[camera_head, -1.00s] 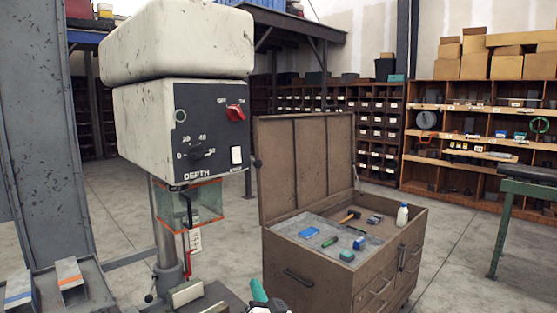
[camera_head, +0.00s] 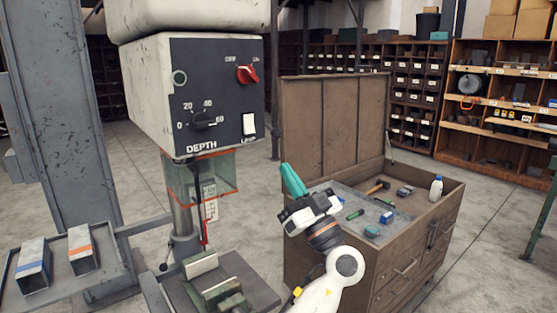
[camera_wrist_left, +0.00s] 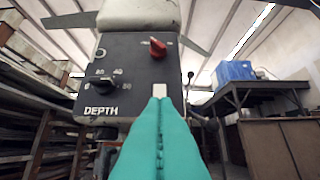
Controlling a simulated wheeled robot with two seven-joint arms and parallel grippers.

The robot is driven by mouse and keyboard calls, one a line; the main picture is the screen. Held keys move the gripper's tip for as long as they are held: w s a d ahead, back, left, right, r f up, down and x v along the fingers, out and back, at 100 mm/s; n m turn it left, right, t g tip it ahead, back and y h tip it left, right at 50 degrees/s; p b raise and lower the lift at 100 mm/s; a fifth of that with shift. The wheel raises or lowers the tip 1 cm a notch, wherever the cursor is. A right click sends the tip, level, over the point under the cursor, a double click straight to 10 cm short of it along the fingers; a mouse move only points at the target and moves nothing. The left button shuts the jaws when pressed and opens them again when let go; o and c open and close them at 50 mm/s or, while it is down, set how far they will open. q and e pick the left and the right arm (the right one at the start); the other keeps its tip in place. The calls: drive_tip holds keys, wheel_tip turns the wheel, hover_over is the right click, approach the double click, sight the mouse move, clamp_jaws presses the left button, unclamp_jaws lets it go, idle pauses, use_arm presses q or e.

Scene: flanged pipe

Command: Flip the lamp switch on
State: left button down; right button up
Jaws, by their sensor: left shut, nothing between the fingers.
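The drill press head has a dark control panel (camera_head: 218,97) with a depth dial (camera_head: 204,120) and a red rotary knob (camera_head: 248,74). A white rocker switch (camera_head: 249,124) sits at the panel's lower right; its label is too small to read surely. My left gripper (camera_head: 293,180) has teal fingers, shut and empty, below and right of the panel, apart from it. In the left wrist view the shut fingers (camera_wrist_left: 160,105) point up at the panel, and their tips overlap the lower part of the white switch (camera_wrist_left: 159,90). My right gripper is not in view.
An open tool chest (camera_head: 450,200) with its lid up stands behind my left arm, holding a hammer, a bottle and small tools. The drill table and vise (camera_head: 215,285) are below the head. A tray (camera_head: 110,275) with metal channel pieces is at lower left.

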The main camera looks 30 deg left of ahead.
sight(250, 127)
use_arm(q)
drive_tip(key=p+x, duration=0.2)
drive_tip(key=x, duration=0.1)
drive_tip(key=a+f+p+x, duration=0.1)
drive_tip(key=p+x, duration=0.1)
drive_tip(key=x, duration=0.2)
drive_tip(key=p+x, duration=0.3)
drive_tip(key=x, duration=0.1)
drive_tip(key=shift+w+a+f, duration=0.25)
drive_tip(key=shift+a+f, duration=0.05)
drive_tip(key=shift+w+a+f, duration=0.1)
drive_tip(key=shift+a+f, duration=0.05)
drive_tip(key=shift+a, duration=0.15)
